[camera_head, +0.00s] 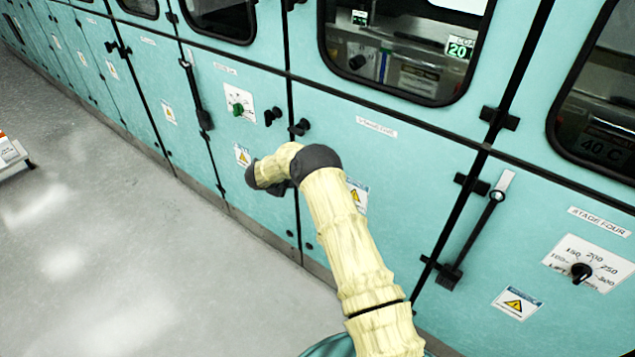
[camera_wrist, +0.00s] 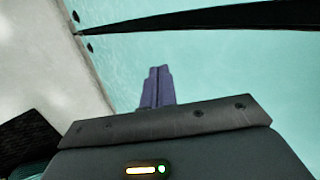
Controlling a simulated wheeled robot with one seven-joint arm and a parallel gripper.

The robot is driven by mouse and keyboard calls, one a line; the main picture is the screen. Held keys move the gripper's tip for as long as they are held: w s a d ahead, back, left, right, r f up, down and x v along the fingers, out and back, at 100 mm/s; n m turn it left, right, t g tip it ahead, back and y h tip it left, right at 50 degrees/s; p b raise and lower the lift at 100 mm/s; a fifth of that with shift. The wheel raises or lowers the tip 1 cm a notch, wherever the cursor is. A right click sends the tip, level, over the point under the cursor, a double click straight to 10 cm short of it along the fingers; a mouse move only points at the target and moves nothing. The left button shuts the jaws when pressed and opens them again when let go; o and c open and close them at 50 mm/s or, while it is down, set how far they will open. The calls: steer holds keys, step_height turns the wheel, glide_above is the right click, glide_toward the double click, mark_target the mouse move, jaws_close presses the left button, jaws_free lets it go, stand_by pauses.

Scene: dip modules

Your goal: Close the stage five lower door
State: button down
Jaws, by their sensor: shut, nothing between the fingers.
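A teal lower door (camera_head: 400,170) with a small label at its top, too blurred to read surely, stands behind my arm in the head view. It looks nearly flush with the neighbouring panels; I cannot tell whether it is slightly ajar. In the wrist view, a teal panel (camera_wrist: 220,75) fills most of the picture, with a dark gap (camera_wrist: 200,20) across its top that widens to the right. My gripper (camera_wrist: 157,72) has its purple fingers together and empty in front of this panel. Contact is unclear. In the head view my wrist hides the fingers.
A lower panel with a green knob (camera_head: 238,109) lies left of the door. The stage four panel (camera_head: 560,265) with a black dial lies to the right. A latch bar (camera_head: 470,235) runs along the right seam. Grey floor (camera_head: 120,240) is open at the left.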

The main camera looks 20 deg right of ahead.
steer(key=a+v, duration=0.1)
steer(key=v, duration=0.7)
steer(key=shift+a+f, duration=0.2)
steer(key=shift+a, duration=0.2)
steer(key=shift+w+r, duration=0.1)
steer(key=s+a+r+n+t+y+p, duration=0.1)
steer(key=s+r+n+t+y+p, duration=0.15)
steer(key=r+n, duration=0.6)
steer(key=s+a+r+n+t+y+p, duration=0.2)
steer(key=r+n+y+p, duration=0.3)
steer(key=r, duration=0.7)
steer(key=s+d+r+n+g+p, duration=0.1)
steer(key=s+d+r+n+g, duration=0.1)
steer(key=s, duration=0.9)
steer(key=s+d+r+n+g+p, duration=0.1)
steer(key=s+d+r+n+g, duration=0.1)
steer(key=s+n, duration=0.5)
steer(key=s+d+r+n+g+p, duration=0.1)
steer(key=s+d+n+g, duration=0.3)
steer(key=s, duration=1.2)
steer(key=shift+d+r+n+h, duration=0.35)
steer(key=shift+d+r+n, duration=0.15)
steer(key=shift+d+n, duration=0.15)
